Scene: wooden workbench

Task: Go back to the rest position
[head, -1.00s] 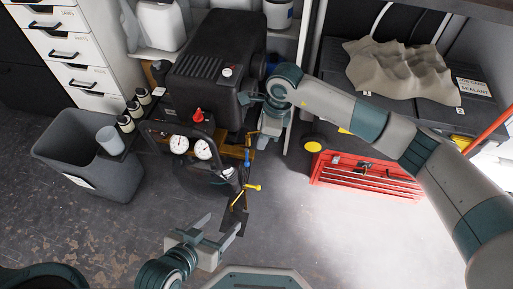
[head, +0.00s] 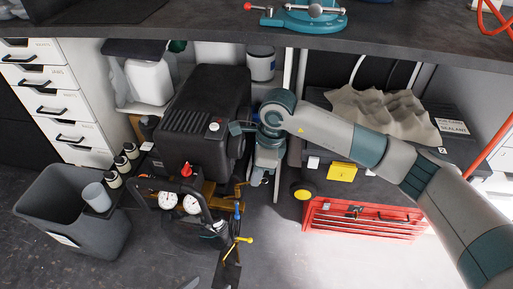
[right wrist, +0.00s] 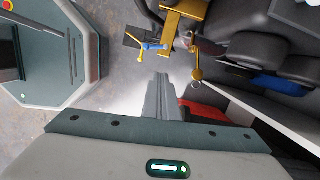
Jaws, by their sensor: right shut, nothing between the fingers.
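My right gripper (head: 257,181) points down beside the right side of the black compressor (head: 205,115), in front of the shelf under the bench. It is shut and empty. In the right wrist view its closed fingers (right wrist: 160,98) stand over the floor, with nothing between them. My right arm reaches in from the right, above the red toolbox. Of my left gripper only a pale fingertip (head: 191,284) shows at the bottom edge of the head view. The rest of it is out of frame, so its opening cannot be judged.
A workbench top (head: 200,32) with a teal vise (head: 305,16) runs across the back. A grey bin (head: 62,215) stands at the left, a red toolbox (head: 360,219) at the right. Two gauges and a yellow-handled valve (head: 240,239) front the compressor. Bare floor lies in front.

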